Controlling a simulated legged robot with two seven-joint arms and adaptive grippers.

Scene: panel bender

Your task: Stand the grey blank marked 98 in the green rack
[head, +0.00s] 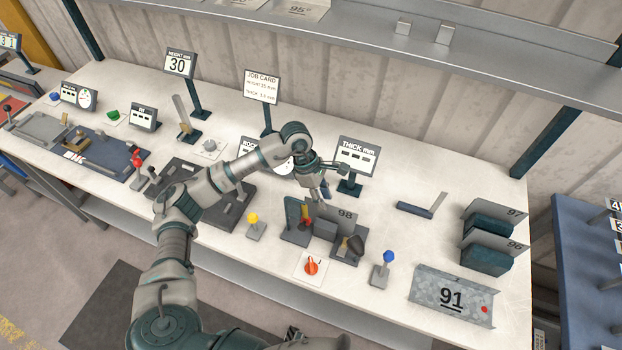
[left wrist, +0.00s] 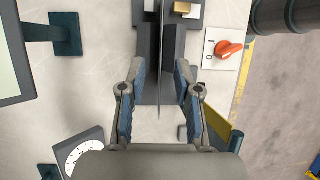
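The grey blank marked 98 (head: 345,214) stands upright in a dark grey bench device (head: 297,234). In the left wrist view a thin plate (left wrist: 160,80) shows edge-on between the fingers and appears to be this blank. My left gripper (head: 322,192) is at the blank's far edge. In the left wrist view my left gripper (left wrist: 158,88) is open, with gaps between its blue-padded fingers and the plate. Dark green rack blocks (head: 486,258) stand at the right of the bench, with plates 97 (head: 512,212) and 96 (head: 513,244) upright at them. My right gripper is out of view.
A grey plate marked 91 (head: 451,298) is at the front right. A blue-knobbed lever (head: 382,270), an orange rotary switch (head: 311,268) and a yellow knob (head: 253,220) are near the device. The thickness display (head: 357,156) stands behind. Bench space right of it is mostly clear.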

